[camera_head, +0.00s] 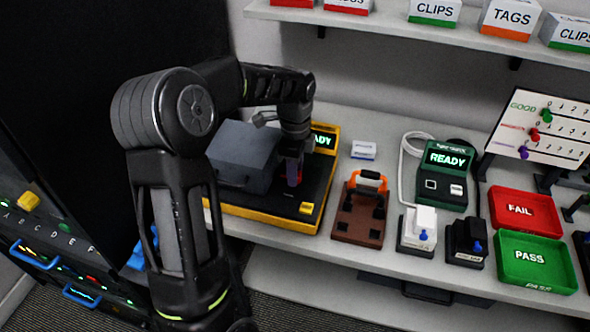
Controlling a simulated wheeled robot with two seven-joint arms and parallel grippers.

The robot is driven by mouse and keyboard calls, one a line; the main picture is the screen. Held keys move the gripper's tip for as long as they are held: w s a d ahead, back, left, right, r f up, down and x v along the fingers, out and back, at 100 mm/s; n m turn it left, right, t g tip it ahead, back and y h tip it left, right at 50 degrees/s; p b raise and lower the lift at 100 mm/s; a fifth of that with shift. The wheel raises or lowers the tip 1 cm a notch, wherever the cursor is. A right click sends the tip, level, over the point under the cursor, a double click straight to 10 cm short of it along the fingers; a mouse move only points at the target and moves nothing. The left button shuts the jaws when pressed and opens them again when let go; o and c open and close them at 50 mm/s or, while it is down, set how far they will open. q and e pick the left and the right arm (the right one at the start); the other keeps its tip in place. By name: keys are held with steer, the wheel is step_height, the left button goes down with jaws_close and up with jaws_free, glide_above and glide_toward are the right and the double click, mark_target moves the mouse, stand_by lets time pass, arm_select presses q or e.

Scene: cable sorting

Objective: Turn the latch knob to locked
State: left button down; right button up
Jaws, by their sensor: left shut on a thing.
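My left arm comes in from the left, and its gripper (292,180) points down over the black, yellow-edged fixture (262,208). The gripper is shut on the latch knob, beside the right side of the grey box-shaped cover (243,150). The fingers and wrist hide most of the knob, so its turned position cannot be told. A small reddish and purple patch shows at the fingers. The fixture's green READY display (324,140) is partly hidden by my wrist. My right gripper is not in view.
Right of the fixture stand a brown block with an orange clamp (369,182), a green READY tester (445,172), white and black connector blocks, a red FAIL tray (521,212) and a green PASS tray (536,262). A shelf with labelled boxes hangs above. A drawer cabinet is at left.

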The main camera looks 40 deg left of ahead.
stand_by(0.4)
arm_select(q)
steer(key=c, duration=1)
jaws_free()
steer(key=shift+r, duration=0.15)
step_height(320, 180, up, 8)
steer(key=shift+f+b, duration=0.2)
steer(key=shift+b, duration=0.25)
steer(key=shift+f, duration=0.1)
